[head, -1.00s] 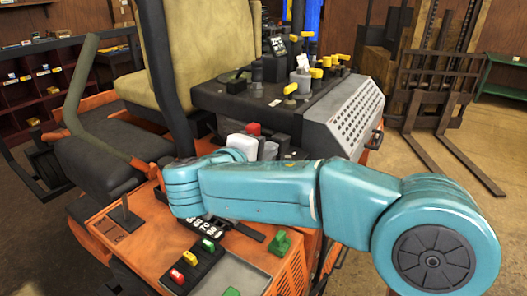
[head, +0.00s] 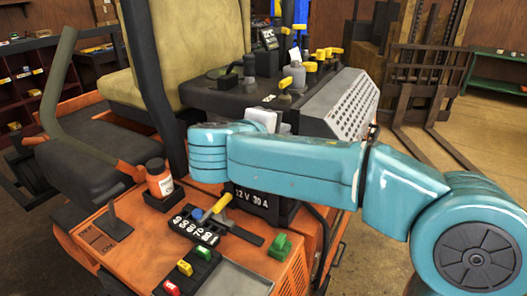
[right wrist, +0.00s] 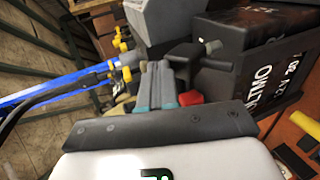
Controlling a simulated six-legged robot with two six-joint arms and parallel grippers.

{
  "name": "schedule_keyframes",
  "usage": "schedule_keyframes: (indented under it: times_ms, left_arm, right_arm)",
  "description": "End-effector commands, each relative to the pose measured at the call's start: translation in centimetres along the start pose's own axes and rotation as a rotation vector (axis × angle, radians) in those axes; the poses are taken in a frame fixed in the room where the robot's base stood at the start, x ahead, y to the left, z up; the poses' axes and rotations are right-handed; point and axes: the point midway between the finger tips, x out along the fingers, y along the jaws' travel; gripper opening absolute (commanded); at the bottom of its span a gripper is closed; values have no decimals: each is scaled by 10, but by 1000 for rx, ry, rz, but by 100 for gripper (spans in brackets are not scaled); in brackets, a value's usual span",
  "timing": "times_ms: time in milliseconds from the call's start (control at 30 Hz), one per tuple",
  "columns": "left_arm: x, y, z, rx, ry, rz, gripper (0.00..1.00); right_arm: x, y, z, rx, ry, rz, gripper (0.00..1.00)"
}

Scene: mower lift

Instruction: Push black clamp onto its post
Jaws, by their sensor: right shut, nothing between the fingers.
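The black battery (right wrist: 270,60) fills the right of the right wrist view, its white lettering turned sideways. Its labelled side (head: 262,203) shows below my forearm in the head view. A black clamp-like piece (right wrist: 184,54) lies beside the battery, close to my fingertips; a small grey stub (right wrist: 213,46) shows by it. I cannot tell whether the clamp sits on this stub. A red piece (right wrist: 190,98) is beside my fingers. My right gripper (right wrist: 165,68) is shut and empty, its tips at or near the black piece. In the head view my forearm hides the fingers. My left gripper is out of view.
An orange bottle (head: 159,180), a yellow-handled lever (head: 216,207) and coloured switches (head: 185,268) stand on the orange deck. The seat (head: 205,45) and a console with yellow knobs (head: 310,66) are behind. Open floor lies to the right, before the forks (head: 425,110).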

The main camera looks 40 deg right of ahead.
Motion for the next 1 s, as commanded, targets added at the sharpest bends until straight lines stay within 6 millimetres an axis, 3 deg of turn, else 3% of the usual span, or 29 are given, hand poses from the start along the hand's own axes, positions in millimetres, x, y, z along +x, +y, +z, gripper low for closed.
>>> schedule_keyframes:
  times_ms: [133, 633, 1000]
  left_arm:
    - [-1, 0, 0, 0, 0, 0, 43]
    - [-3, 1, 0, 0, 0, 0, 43]
    - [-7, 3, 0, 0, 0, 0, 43]
  right_arm:
    - [11, 3, 0, 5, -1, -139, 0]
    - [41, -2, -3, -1, -1, -130, 0]
    - [49, -6, -3, 1, 0, -250, 0]
